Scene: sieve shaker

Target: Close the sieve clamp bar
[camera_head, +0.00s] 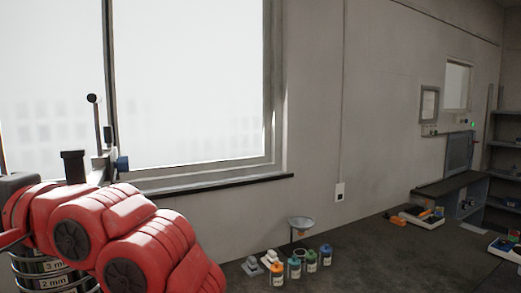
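The sieve stack (50,267) stands at the lower left, with size labels such as 2 mm on its dark rings. The clamp bar cannot be told apart clearly. My red arm crosses in front and hides the top of the stack. A dark end piece at the left edge may belong to my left gripper, but no fingertips show. My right gripper is out of view.
Several small capped jars (278,274) and a funnel on a stand (301,224) stand on the dark bench at the bottom middle. A tray with tools (421,217) lies further right. The bench between them is clear. A large window (185,85) is behind the stack.

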